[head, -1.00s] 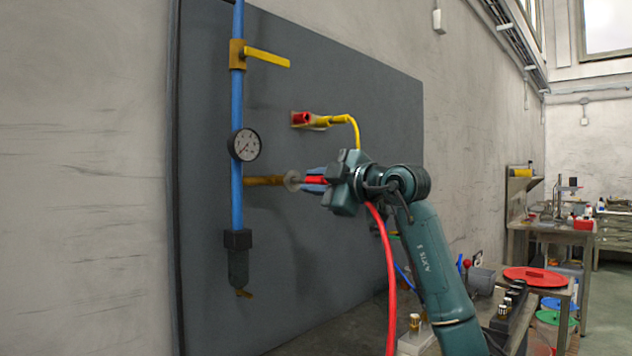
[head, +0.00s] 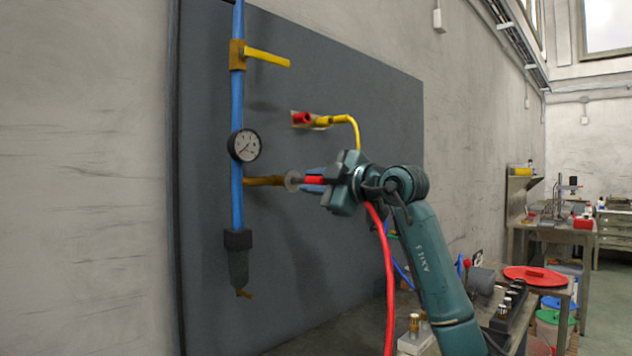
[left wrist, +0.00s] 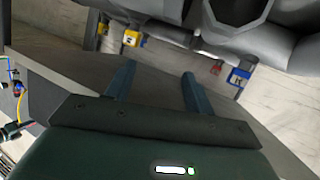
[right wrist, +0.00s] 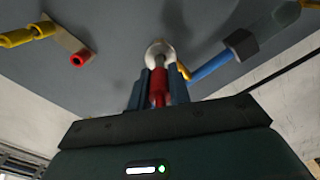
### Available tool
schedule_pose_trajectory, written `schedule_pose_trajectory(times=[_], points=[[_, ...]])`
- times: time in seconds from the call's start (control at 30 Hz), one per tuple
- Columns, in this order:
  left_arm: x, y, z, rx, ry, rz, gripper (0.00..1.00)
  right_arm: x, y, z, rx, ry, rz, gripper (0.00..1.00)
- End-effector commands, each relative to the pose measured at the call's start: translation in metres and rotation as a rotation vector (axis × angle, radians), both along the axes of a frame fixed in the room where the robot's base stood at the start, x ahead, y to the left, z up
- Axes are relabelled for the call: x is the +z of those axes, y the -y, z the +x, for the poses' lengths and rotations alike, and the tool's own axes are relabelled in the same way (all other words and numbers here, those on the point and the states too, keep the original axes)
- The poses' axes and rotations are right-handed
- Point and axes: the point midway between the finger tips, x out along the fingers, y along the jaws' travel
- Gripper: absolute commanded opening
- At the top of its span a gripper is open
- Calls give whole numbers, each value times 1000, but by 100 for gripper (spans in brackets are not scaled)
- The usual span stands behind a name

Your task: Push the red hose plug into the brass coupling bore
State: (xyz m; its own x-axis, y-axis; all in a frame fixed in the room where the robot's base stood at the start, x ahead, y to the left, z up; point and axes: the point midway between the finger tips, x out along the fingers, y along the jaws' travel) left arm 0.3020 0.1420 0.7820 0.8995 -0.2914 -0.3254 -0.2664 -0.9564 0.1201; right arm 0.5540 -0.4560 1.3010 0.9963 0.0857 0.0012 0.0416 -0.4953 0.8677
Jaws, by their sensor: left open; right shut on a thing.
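The red hose plug (head: 314,181) is held in my right gripper (head: 318,182) in front of the dark panel. The brass coupling (head: 262,181) runs out from the blue pipe and ends in a round grey face (head: 292,181). In the right wrist view, the blue fingers (right wrist: 158,92) are shut on the red plug (right wrist: 158,84). The plug's thin grey tip reaches the round coupling face (right wrist: 160,52) and lines up with its middle. How deep the tip sits in the bore cannot be seen. My left gripper (left wrist: 158,77) is open and empty.
A pressure gauge (head: 244,145) and a yellow valve lever (head: 267,57) are on the blue pipe (head: 238,100). A yellow hose fitting with a red end (head: 302,118) is above the plug. The red hose (head: 389,270) hangs from my right gripper. A cluttered bench (head: 545,278) is at the right.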

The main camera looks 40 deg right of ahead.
Motion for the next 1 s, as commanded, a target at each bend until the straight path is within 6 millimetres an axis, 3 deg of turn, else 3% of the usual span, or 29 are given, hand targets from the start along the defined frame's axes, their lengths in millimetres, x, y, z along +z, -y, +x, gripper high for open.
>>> schedule_pose_trajectory(times=[1.0], points=[[15,0,0,0,0,0,53,0,-2,21,1,-2,0,0]])
